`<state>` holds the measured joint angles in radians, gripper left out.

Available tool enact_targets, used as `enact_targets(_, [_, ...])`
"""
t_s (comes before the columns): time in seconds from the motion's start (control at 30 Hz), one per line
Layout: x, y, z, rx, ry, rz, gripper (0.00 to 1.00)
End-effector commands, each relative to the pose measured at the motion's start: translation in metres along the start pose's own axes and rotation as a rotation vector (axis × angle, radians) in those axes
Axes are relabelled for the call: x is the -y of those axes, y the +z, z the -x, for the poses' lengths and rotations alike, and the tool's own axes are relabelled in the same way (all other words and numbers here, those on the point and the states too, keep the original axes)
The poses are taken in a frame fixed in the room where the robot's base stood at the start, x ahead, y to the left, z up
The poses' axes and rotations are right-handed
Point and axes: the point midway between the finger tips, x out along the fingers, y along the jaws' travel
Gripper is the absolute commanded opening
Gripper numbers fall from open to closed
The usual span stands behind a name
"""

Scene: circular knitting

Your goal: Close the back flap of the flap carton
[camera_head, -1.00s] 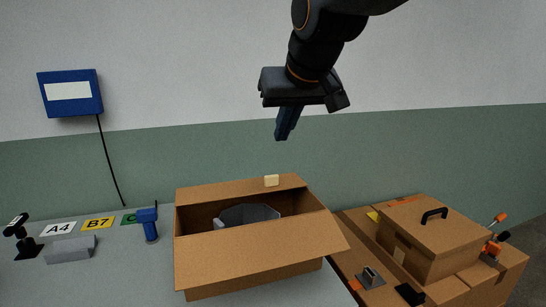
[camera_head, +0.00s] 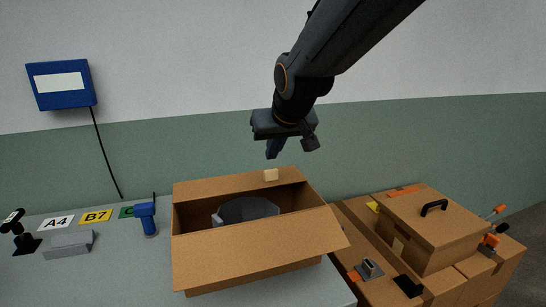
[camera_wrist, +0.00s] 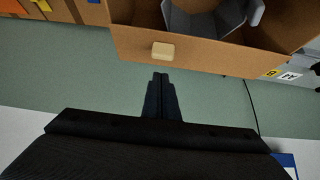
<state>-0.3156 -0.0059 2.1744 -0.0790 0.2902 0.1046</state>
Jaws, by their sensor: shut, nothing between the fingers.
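The open flap carton (camera_head: 240,262) stands on the grey table. Its back flap (camera_head: 225,185) is raised along the far edge of the opening, with a small cream tab (camera_head: 271,175) on it. The front flap is folded outward toward the head camera. A grey many-sided object (camera_head: 250,209) sits inside, its lower part hidden. My gripper (camera_head: 271,156) is shut and empty, above and behind the back flap, fingers pointing down. In the wrist view the fingertips (camera_wrist: 160,76) lie just short of the back flap (camera_wrist: 220,52) and tab (camera_wrist: 162,50), with no contact visible.
On the left of the table are a blue hand tool (camera_head: 147,218), a grey block (camera_head: 68,244) and label cards (camera_head: 96,216). On the right, a closed carton with a black handle (camera_head: 433,207) stands on other cartons. The wall (camera_head: 380,140) is behind.

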Motion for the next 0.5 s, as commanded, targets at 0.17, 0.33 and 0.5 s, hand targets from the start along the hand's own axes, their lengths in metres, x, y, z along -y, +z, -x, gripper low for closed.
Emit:
enact_targets(0.17, [0.000, 0.013, -0.012, 0.000, 0.000, 0.002, 0.00])
enact_targets(0.33, [0.000, 0.017, -0.017, -0.001, 0.000, 0.001, 0.00])
enact_targets(0.5, [0.000, 0.017, -0.017, -0.002, 0.000, 0.001, 0.00])
